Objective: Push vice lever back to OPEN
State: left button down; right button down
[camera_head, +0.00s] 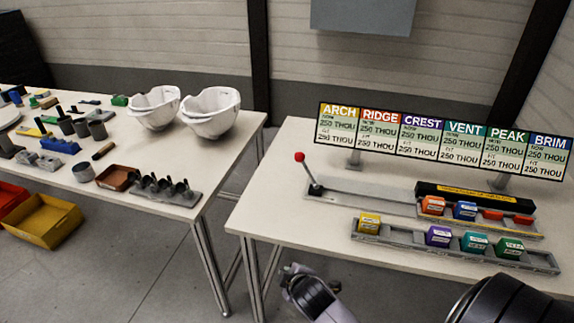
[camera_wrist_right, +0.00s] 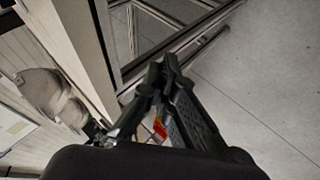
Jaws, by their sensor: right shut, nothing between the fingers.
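The vice lever (camera_head: 307,172) has a red ball knob and rises from a dark pivot at the left end of the grey vice rail (camera_head: 362,195) on the right table. It leans up and to the left in the head view. My right gripper (camera_head: 289,271) is in front of the right table's front edge, toward me and apart from the lever. In the right wrist view its fingers (camera_wrist_right: 165,68) are together with nothing held, with floor and table legs behind. My left gripper is out of view.
The right table (camera_head: 275,215) carries a sign board (camera_head: 440,140) and two rows of coloured blocks (camera_head: 438,236). The left table (camera_head: 225,150) holds white helmet shells (camera_head: 211,112), tools and a brown tray (camera_head: 117,177). A floor gap separates the tables. A yellow bin (camera_head: 42,222) stands at left.

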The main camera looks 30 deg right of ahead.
aim_at(308, 170)
jog(key=w+d+r+n+t+h, duration=0.1)
jog(key=w+d+r+n+t, duration=0.2)
jog(key=w+r, duration=0.4)
jog(key=w+d+r+n+t+h, duration=0.2)
jog(key=w+r, duration=0.5)
jog(key=r, duration=0.4)
jog(key=d+n+t, duration=0.1)
jog(key=d+n, duration=0.1)
jog(key=n, duration=0.1)
jog(key=shift+w+d+n+t, duration=0.15)
jog(key=shift+d+n+t, duration=0.05)
jog(key=shift+n+t, duration=0.2)
jog(key=w+d+p, duration=0.2)
jog(key=w+d, duration=0.4)
jog(key=w, duration=0.1)
jog(key=shift+d+f, duration=0.15)
jog(key=shift+f, duration=0.1)
jog(key=shift+s+d+r, duration=0.1)
jog(key=shift+s, duration=0.05)
